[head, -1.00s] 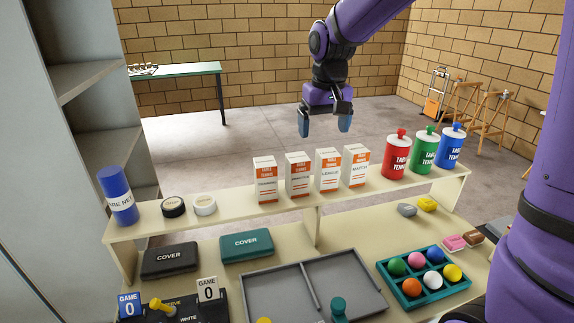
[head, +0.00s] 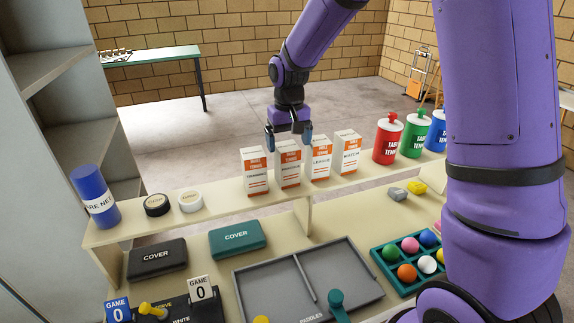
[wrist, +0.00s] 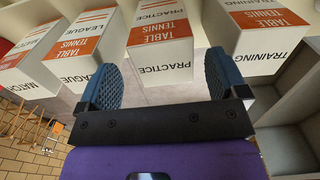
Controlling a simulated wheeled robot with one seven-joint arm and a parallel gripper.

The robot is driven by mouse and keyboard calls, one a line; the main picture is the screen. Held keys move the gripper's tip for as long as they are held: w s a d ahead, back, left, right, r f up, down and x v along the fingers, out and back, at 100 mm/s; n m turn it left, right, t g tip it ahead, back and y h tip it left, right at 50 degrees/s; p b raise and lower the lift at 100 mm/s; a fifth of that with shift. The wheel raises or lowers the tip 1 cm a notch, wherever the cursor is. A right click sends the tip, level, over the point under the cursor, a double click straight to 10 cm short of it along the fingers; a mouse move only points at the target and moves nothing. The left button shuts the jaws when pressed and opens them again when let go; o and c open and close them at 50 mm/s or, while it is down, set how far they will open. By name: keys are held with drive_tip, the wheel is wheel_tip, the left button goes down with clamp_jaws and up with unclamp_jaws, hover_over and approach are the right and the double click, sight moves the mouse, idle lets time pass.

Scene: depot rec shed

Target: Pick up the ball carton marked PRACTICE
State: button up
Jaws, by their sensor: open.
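The PRACTICE carton (head: 289,172), white with an orange band, stands upright on the raised shelf, second from left in a row of similar cartons. The TRAINING carton (head: 255,178) is on its left; the LEAGUE (head: 320,165) and MATCH (head: 346,158) cartons are on its right. My gripper (head: 289,136) is open and empty at the top of the PRACTICE carton, one finger toward each side. In the wrist view the PRACTICE carton (wrist: 162,68) appears upside down, lined up between the spread fingers of my gripper (wrist: 163,80). I cannot tell whether either finger touches a carton.
Neighbouring cartons leave narrow gaps. Red (head: 387,142) and green (head: 414,138) canisters stand to the right on the shelf (head: 222,206). Two tape rolls and a blue cylinder (head: 94,194) stand left. A grey tray (head: 268,284) and a teal ball tray lie below in front.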

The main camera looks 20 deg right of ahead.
sight(287, 165)
drive_tip(key=f, duration=0.4)
drive_tip(key=shift+a+f, duration=0.2)
drive_tip(key=c, duration=1)
drive_tip(key=shift+w+r, duration=0.1)
drive_tip(key=shift+c, duration=0.2)
